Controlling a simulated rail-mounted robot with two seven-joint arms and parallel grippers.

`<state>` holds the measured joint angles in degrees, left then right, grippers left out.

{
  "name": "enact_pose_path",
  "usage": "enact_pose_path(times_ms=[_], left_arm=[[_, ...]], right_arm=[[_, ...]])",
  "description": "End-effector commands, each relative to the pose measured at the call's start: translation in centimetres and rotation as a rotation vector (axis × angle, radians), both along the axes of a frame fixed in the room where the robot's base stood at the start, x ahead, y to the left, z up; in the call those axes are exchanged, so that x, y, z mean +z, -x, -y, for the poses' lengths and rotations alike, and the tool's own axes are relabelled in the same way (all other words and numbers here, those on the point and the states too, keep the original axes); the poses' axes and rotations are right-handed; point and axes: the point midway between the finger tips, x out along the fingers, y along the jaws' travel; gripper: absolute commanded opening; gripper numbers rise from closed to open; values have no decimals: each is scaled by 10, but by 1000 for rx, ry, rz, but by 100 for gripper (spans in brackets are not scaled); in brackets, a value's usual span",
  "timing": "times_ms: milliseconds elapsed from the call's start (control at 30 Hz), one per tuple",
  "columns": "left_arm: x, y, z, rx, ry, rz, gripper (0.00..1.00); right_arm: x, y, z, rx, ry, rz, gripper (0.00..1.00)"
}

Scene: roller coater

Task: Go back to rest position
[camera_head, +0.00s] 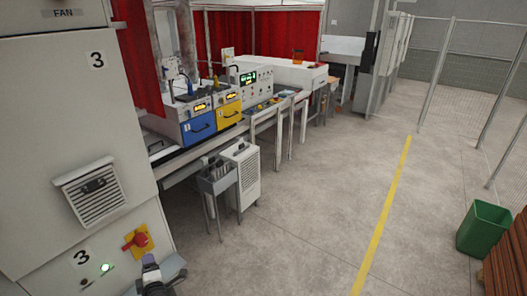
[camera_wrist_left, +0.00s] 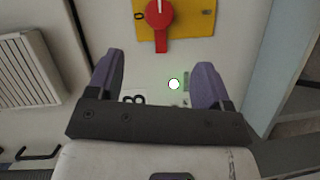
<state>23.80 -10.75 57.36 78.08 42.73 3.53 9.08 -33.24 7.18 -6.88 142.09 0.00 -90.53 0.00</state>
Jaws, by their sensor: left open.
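My left gripper (camera_head: 150,262) is at the bottom of the head view, in front of the lower part of a grey cabinet (camera_head: 65,125). In the left wrist view my left gripper (camera_wrist_left: 158,75) has its two purple fingers spread wide with nothing between them. A red rotary switch on a yellow plate (camera_head: 138,241) is just above the gripper in the head view. In the left wrist view the red switch (camera_wrist_left: 159,15) lies beyond the fingertips, apart from them. A lit green lamp (camera_wrist_left: 174,84) shows between the fingers. My right gripper is not in view.
A bench line with a blue unit (camera_head: 200,128), a yellow unit (camera_head: 228,113) and red curtains runs back along the left. A small grey stand (camera_head: 217,185) is before it. The floor right of it is open. A green bin (camera_head: 484,229) stands at the right.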

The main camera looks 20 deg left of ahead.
Motion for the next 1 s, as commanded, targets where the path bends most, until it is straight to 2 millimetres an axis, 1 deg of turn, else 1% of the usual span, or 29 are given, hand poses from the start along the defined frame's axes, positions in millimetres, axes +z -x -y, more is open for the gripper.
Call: enact_pose_path(times_ms=[133,233,367,433,467,567,667,700,767,800,833,867,900,967,1000], left_arm=[[-1,-1,1,-12,-3,-12,73],[-5,-10,9,-86,15,-35,73],[-17,-30,32,-288,40,-123,73],[-12,-37,43,-415,27,-189,73],[-7,-39,47,-467,15,-218,73],[21,-49,70,-655,-54,-324,73],[65,-57,97,-831,-168,-450,73],[85,-59,109,-893,-224,-508,73],[110,-53,128,-980,-313,-617,73],[124,-44,142,-1029,-373,-701,73],[131,-35,154,-1065,-417,-770,73],[136,-24,166,-1094,-461,-838,73],[140,-8,183,-1129,-517,-927,73],[142,18,208,-1170,-597,-1047,73],[140,37,225,-1196,-651,-1115,73]], right_arm=[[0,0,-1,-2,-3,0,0],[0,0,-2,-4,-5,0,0],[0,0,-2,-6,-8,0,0],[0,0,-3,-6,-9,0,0],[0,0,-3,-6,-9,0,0],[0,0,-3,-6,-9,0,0],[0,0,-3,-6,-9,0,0],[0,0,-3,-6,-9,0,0],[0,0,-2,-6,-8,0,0],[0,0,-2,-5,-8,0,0],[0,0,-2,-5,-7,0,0],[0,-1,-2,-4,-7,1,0],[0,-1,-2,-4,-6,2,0],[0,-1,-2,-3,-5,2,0],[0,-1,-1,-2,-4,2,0]])
